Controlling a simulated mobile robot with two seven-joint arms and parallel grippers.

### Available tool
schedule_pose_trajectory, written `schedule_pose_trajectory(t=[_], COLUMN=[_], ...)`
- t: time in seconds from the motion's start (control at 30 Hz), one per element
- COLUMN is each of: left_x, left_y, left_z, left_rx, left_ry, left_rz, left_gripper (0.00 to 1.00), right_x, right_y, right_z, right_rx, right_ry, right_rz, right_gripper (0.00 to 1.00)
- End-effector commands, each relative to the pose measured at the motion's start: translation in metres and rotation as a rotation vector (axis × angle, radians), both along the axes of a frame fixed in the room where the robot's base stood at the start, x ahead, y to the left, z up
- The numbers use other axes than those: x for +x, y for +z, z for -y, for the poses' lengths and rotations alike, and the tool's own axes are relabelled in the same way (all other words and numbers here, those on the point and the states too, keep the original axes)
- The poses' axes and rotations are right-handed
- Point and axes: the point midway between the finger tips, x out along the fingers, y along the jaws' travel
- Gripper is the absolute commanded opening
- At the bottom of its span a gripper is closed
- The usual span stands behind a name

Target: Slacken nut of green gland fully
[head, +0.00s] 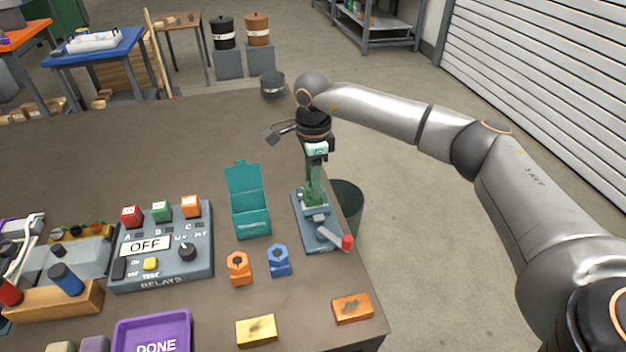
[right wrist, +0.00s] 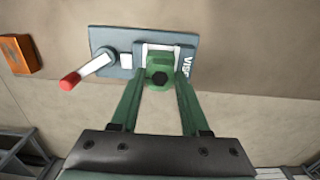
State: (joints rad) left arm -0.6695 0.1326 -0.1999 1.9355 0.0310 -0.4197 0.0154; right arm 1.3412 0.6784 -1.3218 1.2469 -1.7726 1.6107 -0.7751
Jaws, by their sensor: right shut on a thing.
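The green gland (right wrist: 160,72) is seen end-on in the right wrist view, with a hexagonal nut and a dark hole in its middle. It stands at the jaws of the grey-blue vise (head: 322,238), which also shows in the right wrist view (right wrist: 105,40). My right gripper (head: 314,190) reaches down over the vise, and its two green fingers are shut on the green gland from both sides. In the head view the gripper largely hides the gland. How far the nut is turned cannot be told. My left gripper is in neither view.
The vise handle with its red tip (head: 346,242) sticks out at the front right. An orange gland (head: 239,268), a blue gland (head: 278,260) and an open teal box (head: 248,215) stand left of the vise. A bin (head: 349,205) stands beyond the table's right edge.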

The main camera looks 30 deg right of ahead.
Motion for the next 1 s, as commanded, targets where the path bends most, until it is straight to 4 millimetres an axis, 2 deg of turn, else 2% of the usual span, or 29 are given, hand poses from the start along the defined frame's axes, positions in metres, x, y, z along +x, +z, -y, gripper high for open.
schedule_pose_trajectory(t=[0.47, 0.5, 0.77, 1.0], left_x=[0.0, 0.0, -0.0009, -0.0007], left_y=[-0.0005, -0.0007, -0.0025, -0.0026], left_z=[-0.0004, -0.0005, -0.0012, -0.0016], left_rx=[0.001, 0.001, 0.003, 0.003], left_ry=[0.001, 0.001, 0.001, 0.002], left_rz=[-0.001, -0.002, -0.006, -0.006], left_gripper=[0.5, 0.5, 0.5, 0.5], right_x=[0.0002, 0.0002, 0.0001, 0.0001], right_y=[0.0005, 0.0005, 0.0003, 0.0005], right_z=[-0.0004, -0.0004, -0.0003, -0.0002], right_rx=[0.001, 0.001, 0.001, 0.0], right_ry=[0.017, 0.016, 0.015, 0.015], right_rz=[0.001, 0.001, 0.0, 0.0], right_gripper=[0.0, 0.47, 0.76, 0.77])
